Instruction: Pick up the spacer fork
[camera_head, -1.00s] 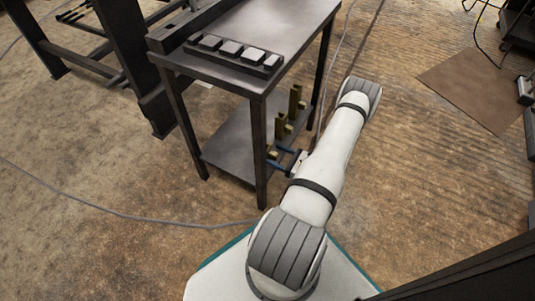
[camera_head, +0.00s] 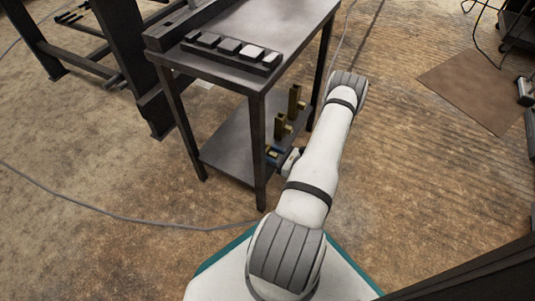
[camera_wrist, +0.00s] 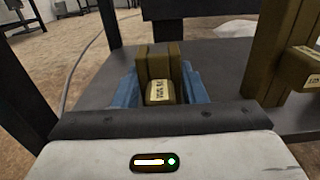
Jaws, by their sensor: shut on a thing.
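The spacer fork (camera_wrist: 159,72) is an olive-brown piece with upright prongs and a labelled block. In the wrist view it stands between the blue fingers of my gripper (camera_wrist: 155,88), which are shut on it. It looks upright over the dark lower shelf; I cannot tell whether it still touches the shelf. In the head view my gripper (camera_head: 274,155) is low at the right side of the table, behind a front leg, and the held fork is mostly hidden there.
Similar olive pieces stand on the lower shelf (camera_head: 226,150), one close behind (camera_head: 282,126) and one farther back (camera_head: 295,101). The nearer one shows right of my gripper in the wrist view (camera_wrist: 296,55). The dark table top (camera_head: 270,25) is overhead, with a rack of grey blocks (camera_head: 230,49).

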